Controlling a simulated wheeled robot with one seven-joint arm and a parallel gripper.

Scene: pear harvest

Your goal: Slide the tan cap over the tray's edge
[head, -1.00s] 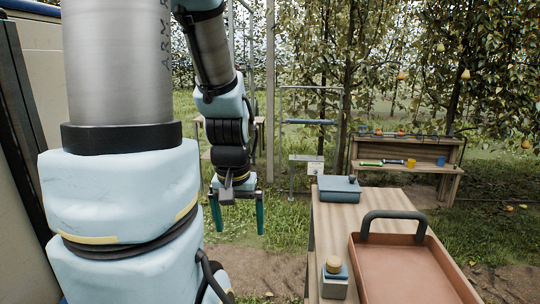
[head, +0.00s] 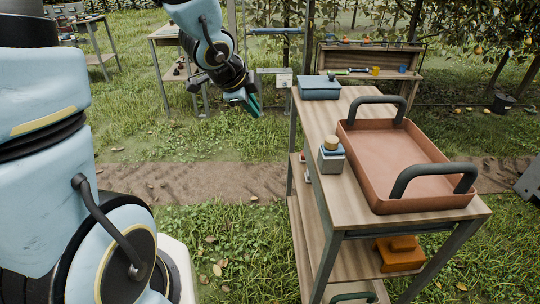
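The tan cap (head: 331,142) looks like the small round tan piece on top of a small grey-blue block (head: 331,162). It stands on the wooden cart top, just left of the tray. The tray (head: 378,195) is terracotta with raised walls and two dark arched handles, and its floor looks empty. My gripper (head: 250,105) hangs in the air left of the cart's far end, well away from the cap and the tray. Its teal fingers are seen nearly edge-on, their gap hard to see; they stood wide apart a second ago. Nothing shows between them.
A blue-grey lidded box (head: 319,90) sits at the cart's far end. The wooden cart top (head: 313,117) has bare room between box and block. An orange object (head: 399,254) lies on the lower shelf. A wooden bench (head: 372,58) stands behind.

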